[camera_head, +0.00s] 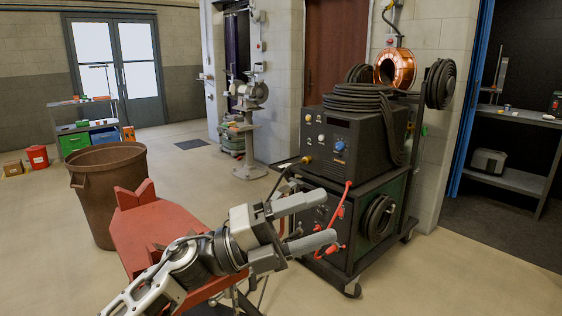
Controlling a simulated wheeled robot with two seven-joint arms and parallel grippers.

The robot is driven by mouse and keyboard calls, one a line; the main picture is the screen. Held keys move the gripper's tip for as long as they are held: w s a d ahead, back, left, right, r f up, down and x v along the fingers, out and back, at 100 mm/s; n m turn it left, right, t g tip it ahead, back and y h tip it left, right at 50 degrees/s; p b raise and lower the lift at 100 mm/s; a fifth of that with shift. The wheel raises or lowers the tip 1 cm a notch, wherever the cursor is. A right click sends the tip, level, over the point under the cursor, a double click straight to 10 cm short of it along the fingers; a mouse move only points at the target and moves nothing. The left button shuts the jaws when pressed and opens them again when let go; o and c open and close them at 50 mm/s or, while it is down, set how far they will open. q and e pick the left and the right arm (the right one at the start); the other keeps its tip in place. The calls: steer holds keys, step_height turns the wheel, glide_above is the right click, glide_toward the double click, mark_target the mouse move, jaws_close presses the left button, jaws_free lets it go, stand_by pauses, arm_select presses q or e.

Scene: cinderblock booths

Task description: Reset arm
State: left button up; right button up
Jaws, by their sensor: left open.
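My left gripper (318,222) reaches in from the lower left in the head view, its arm bent at the bottom. Its two grey fingers are spread apart and empty, pointing right. In the picture they overlap the lower front of the black welding machine (336,142); I cannot tell whether they touch it. A red metal stand (160,229) is partly hidden behind my left arm. My right gripper is out of view.
A brown bin (107,192) stands left of the red stand. The welding cart carries coiled cables and a copper wire spool (396,69). A bench grinder (250,95) stands on a pedestal behind. A metal shelf (505,177) is at right. Floor is clear at lower right.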

arm_select(q)
steer(key=s+a+f+n+t+y, duration=0.1)
steer(key=a+f+n+t+y, duration=0.55)
steer(key=f+n, duration=0.55)
steer(key=s+a+f+n+t+y, duration=0.1)
steer(key=a+f+n+t+y, duration=0.6)
steer(key=n, duration=0.9)
steer(key=s+a+f+n+g+y, duration=0.2)
steer(key=s+f+n, duration=0.1)
steer(key=s+f, duration=0.4)
steer(key=s+a+f+n+g+y, duration=0.2)
steer(key=s+a+f+n+g, duration=0.1)
steer(key=s+f, duration=0.5)
steer(key=shift+f+n+y, duration=0.35)
steer(key=shift+f+n, duration=0.15)
steer(key=shift+f, duration=0.4)
